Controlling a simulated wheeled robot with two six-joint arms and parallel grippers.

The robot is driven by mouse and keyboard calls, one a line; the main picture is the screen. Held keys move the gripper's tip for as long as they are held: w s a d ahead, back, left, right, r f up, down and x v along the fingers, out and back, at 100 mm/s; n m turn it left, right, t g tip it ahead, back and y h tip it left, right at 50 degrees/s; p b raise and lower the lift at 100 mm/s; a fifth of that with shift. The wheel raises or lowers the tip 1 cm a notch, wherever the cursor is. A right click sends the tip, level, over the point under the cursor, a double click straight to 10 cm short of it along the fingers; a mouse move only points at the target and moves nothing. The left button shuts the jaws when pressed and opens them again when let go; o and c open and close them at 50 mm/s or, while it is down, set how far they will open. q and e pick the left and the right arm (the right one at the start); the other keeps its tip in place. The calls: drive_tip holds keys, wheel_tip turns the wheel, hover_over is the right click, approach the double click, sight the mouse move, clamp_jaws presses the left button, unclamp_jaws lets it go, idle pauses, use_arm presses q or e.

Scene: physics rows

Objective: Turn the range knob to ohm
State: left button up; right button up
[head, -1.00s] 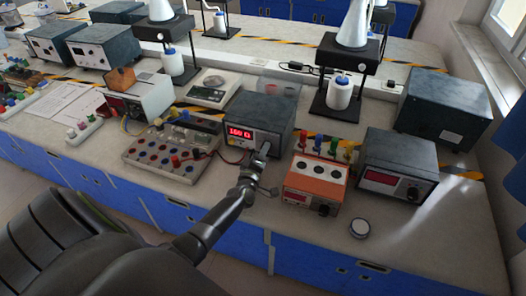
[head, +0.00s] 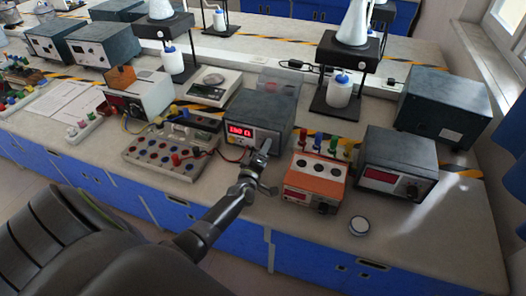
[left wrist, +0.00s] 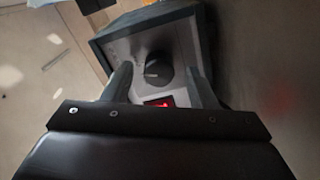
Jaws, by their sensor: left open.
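The meter (head: 262,108) is a dark box with a pale front panel and a lit red display (head: 239,131), too small to read surely. My left gripper (head: 266,146) is at the right part of its front and hides the knob in the head view. In the left wrist view, the dark round range knob (left wrist: 158,67) sits on the grey panel between the two open fingers of my left gripper (left wrist: 160,72). Part of the red display shows below it. I cannot tell whether the fingers touch the knob. My right gripper is not in view.
An orange box (head: 316,174) with coloured terminals stands close to the right of the meter, and another dark instrument (head: 397,163) beyond it. A terminal board (head: 165,158) with red leads lies to the left.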

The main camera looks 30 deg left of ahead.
use_arm(q)
drive_tip(key=shift+s+d, duration=0.15)
drive_tip(key=shift+s, duration=0.4)
drive_tip(key=b+v, duration=0.1)
drive_tip(key=v, duration=1.4)
drive_tip(key=shift+s+f, duration=0.15)
drive_tip(key=shift+s, duration=0.55)
